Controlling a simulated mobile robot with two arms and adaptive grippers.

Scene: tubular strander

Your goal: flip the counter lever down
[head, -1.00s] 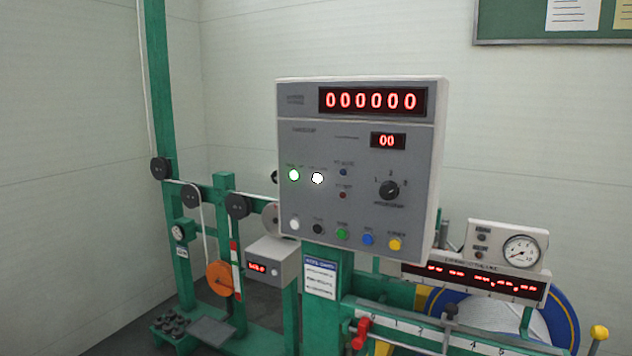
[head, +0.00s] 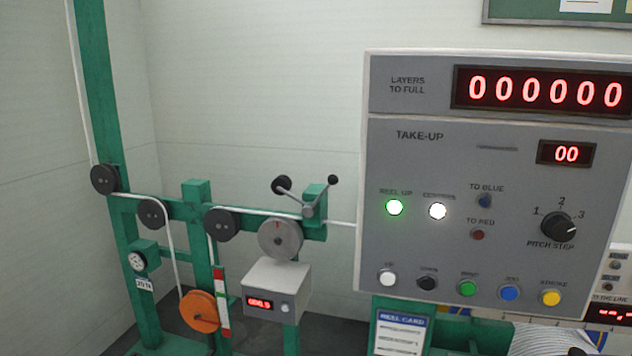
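A counter box (head: 277,291) with a small red display stands on a green post left of the large panel. A grey measuring wheel (head: 280,239) sits just above it on the line. A metal lever (head: 308,211) is mounted on the green block by the wheel. One arm of it points up and right to a black ball knob (head: 333,180). Another arm points up and left to a black roller-like end (head: 282,185), which is above the wheel and apart from it. Neither of my grippers shows in the head view.
The take-up panel (head: 490,130) with lit displays, buttons and a pitch knob (head: 558,226) fills the right side. Green frame posts (head: 97,80), black pulleys (head: 104,179) and an orange wheel (head: 200,311) stand at the left. A reel card (head: 401,335) hangs below the panel.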

